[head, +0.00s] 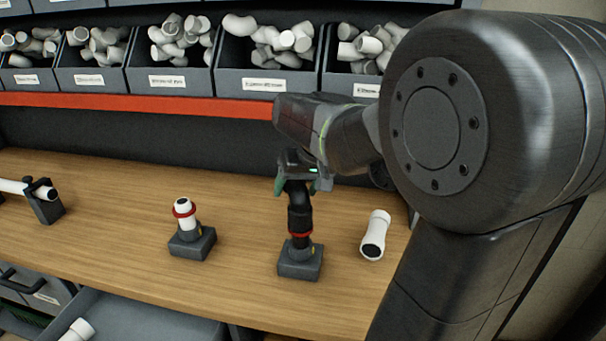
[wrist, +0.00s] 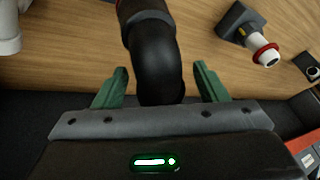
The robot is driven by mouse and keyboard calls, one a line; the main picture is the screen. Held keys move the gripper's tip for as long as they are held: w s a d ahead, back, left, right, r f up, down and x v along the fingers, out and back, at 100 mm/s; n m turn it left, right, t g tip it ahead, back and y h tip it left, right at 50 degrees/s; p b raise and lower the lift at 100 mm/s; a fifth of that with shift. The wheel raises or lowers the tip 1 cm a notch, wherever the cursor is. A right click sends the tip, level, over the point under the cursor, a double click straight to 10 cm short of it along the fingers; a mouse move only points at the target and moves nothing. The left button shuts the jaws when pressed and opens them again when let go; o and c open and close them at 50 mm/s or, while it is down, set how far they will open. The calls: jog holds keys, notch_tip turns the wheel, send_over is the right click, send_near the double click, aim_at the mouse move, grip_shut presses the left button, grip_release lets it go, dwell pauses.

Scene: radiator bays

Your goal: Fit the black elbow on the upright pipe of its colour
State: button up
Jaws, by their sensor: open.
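The black elbow (head: 300,216) sits on the upright black pipe in a dark square base (head: 300,264), with a red ring (head: 300,242) at the joint. In the wrist view the elbow (wrist: 157,68) runs up from between my fingers. My gripper (head: 298,187) is at the elbow's upper end. In the wrist view my gripper (wrist: 160,92) has its green fingers apart on either side of the elbow, with a gap on each side. The exact depth of the pipe in the elbow is hidden.
A white upright pipe (head: 183,208) with a red ring stands in a base to the left. A loose white fitting (head: 375,235) lies to the right. A white pipe in a clamp (head: 46,201) is at far left. Bins of fittings (head: 168,82) line the back above a red rail.

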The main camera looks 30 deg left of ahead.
jog(key=v, duration=1.3)
jog(key=shift+r, duration=0.2)
jog(key=x, duration=1.3)
jog(key=shift+f, duration=0.4)
jog(key=shift+w+a+r+p, duration=0.1)
jog(key=shift+a+r+p, duration=0.05)
jog(key=shift+r+p, duration=0.35)
jog(key=shift+r, duration=0.5)
